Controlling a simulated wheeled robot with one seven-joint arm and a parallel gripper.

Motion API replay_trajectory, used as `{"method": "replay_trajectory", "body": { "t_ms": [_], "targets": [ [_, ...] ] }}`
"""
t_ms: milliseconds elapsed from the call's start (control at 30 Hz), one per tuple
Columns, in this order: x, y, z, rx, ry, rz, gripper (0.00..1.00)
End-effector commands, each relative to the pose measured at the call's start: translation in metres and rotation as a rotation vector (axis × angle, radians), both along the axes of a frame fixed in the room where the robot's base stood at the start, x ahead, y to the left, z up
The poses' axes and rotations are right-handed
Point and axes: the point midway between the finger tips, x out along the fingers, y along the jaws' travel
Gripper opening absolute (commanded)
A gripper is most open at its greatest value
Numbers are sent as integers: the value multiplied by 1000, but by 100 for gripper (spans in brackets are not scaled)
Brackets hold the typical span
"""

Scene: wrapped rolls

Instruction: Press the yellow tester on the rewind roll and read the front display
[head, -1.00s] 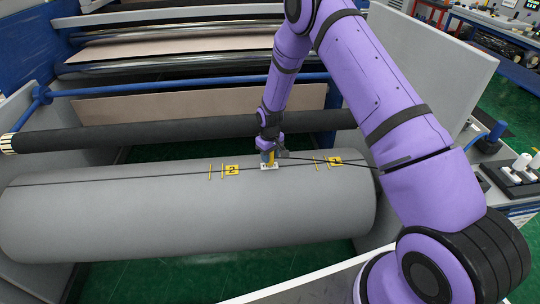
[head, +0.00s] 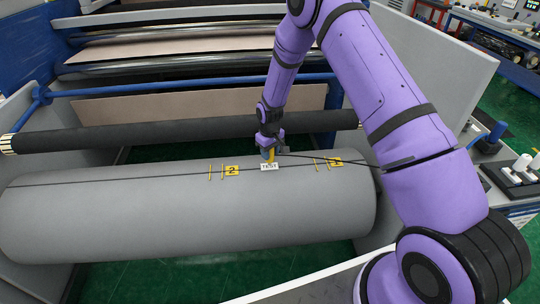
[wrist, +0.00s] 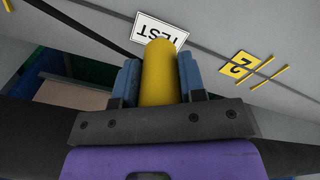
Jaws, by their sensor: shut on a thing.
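The grey rewind roll (head: 150,215) lies across the front of the machine. A white TEST label (head: 269,167) sits on its upper side, and it also shows in the wrist view (wrist: 147,28). My gripper (head: 268,153) is above the roll at this label. In the wrist view my gripper (wrist: 158,82) has its blue fingers shut on the yellow tester (wrist: 158,65). The tester's far end overlaps the label's edge in that view; I cannot tell whether it touches the roll. The front display is not readable in these views.
Yellow label 2 (head: 232,170) and another yellow label (head: 335,162) lie on the roll either side of the TEST label. A black roller (head: 100,138) runs behind. A grey side panel (head: 440,60) stands at the right. White pieces (head: 523,162) stand on the right-hand bench.

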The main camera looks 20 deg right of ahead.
Motion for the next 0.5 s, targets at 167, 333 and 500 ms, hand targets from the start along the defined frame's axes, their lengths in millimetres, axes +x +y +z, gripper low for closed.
{"method": "replay_trajectory", "body": {
  "t_ms": [167,333,500],
  "targets": [
    [1,0,13,0,-3,0,4],
    [0,0,25,0,-2,0,4],
    [1,0,37,1,-4,0,4]
  ]
}}
